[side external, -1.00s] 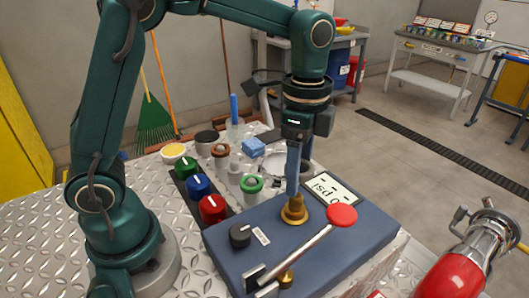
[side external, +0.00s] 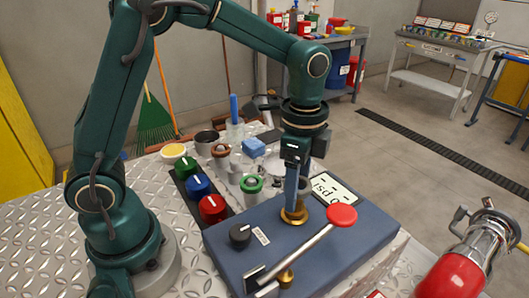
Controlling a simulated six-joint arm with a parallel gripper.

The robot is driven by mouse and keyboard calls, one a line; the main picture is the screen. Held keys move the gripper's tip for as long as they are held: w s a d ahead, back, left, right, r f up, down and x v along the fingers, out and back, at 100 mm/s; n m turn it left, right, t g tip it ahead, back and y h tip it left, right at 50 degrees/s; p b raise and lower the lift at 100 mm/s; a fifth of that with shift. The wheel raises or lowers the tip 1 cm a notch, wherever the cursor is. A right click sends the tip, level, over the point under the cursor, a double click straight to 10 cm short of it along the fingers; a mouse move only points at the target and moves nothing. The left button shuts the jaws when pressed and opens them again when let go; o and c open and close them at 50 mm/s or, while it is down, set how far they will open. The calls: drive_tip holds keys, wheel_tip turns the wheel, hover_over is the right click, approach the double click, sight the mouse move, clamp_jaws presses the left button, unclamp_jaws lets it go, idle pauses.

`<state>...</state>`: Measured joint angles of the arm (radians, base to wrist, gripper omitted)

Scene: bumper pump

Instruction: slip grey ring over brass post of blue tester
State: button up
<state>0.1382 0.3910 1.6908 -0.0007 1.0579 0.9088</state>
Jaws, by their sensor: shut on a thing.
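The blue tester (side external: 345,245) is a flat box on the diamond-plate bench top. Its brass post stands in a round brass base (side external: 294,216), with the post itself hidden behind my fingers. My gripper (side external: 293,208) points straight down over the post, with its fingertips just above or at the brass base. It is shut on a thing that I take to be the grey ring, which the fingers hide. I cannot tell how far the ring sits around the post.
The tester carries a psi display (side external: 338,188), a black knob (side external: 241,235) and a lever with a red end (side external: 342,215) close right of my gripper. Green, blue and red knobs (side external: 212,208) and a green ring on a holder (side external: 252,184) stand to the left.

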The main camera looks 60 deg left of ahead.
drive_tip(key=shift+f, duration=0.15)
idle(0.5)
drive_tip(key=shift+f, duration=0.3)
drive_tip(key=shift+f, duration=0.35)
idle(0.4)
drive_tip(key=shift+f, duration=0.4)
drive_tip(key=shift+f, duration=0.3)
drive_tip(key=shift+f, duration=0.35)
drive_tip(key=shift+f, duration=0.4)
idle(0.8)
